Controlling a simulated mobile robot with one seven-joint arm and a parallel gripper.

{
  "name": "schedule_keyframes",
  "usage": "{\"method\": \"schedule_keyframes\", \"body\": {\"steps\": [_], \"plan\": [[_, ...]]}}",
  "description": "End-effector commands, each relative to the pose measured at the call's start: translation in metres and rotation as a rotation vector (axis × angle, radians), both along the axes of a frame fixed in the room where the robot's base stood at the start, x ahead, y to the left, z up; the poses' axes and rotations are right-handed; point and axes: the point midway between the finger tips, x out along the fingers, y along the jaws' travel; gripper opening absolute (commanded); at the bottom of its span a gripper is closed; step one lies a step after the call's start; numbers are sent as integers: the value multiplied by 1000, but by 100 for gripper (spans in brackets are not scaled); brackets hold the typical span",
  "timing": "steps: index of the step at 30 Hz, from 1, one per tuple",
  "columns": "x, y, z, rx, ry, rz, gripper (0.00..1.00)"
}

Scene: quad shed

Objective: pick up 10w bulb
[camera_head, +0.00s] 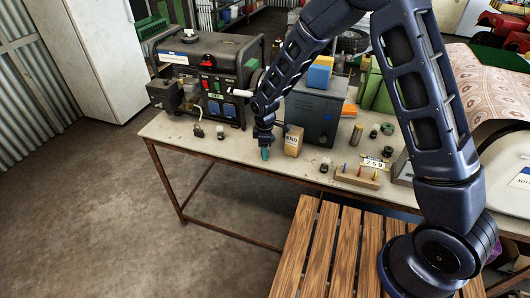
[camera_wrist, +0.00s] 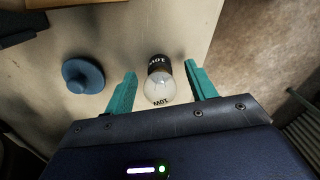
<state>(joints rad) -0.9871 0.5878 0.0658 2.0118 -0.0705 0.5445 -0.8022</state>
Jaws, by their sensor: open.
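My gripper (camera_wrist: 160,73) is open, with one teal finger to the left and one to the right of the bulb. Gaps show between the bulb and both fingers, and the gripper holds nothing. In the head view my gripper (camera_head: 265,153) points down near the table's front edge. I cannot make out the 10W bulb there; the gripper may hide it.
A blue round knob-like object (camera_wrist: 83,75) lies left of the fingers. On the workbench (camera_head: 230,150), a small labelled box (camera_head: 293,140) stands right of my gripper and a generator (camera_head: 205,75) behind left. Small bulb-like items (camera_head: 220,131) stand nearby. A slatted wooden surface (camera_head: 325,250) is in front.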

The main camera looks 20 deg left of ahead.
Motion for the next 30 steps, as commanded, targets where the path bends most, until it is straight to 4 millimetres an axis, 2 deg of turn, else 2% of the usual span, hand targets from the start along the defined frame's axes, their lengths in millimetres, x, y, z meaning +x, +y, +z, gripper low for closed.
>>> {"method": "schedule_keyframes", "body": {"steps": [3, 10, 17, 26, 30], "plan": [[0, 0, -11, 0, 0, 0, 56], [0, 0, -12, 0, -1, 0, 54], [0, 0, -12, 0, 0, 0, 9], [0, 0, -11, 1, -1, 0, 7], [0, 0, 0, 1, -1, 0, 7]]}}
